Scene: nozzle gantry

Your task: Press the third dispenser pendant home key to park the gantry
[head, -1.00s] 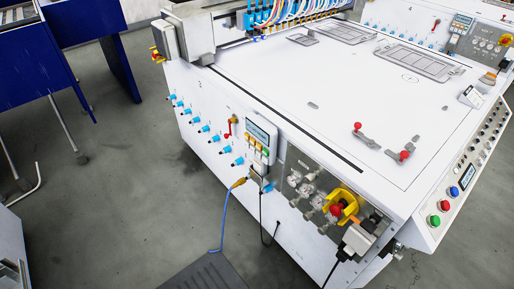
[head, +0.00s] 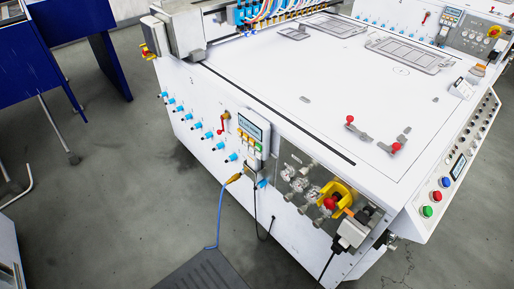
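A dispenser pendant (head: 251,136) hangs on the near side wall of the white machine. It has a grey screen at the top and green, yellow and orange keys below; the key labels are too small to read. Another pendant (head: 449,22) shows on the far machine at the upper right. I cannot tell from this view which pendant is the third. The gantry (head: 198,27) with its blue nozzle blocks (head: 250,12) spans the far end of the machine bed. Neither of my grippers is in view.
The white bed (head: 320,85) holds red-knobbed clamps (head: 394,148) and grey frames. Below the pendant, a yellow connector with a blue cable (head: 218,215) runs to the floor near a dark mat (head: 210,272). A yellow guarded red knob (head: 332,200) protrudes nearby.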

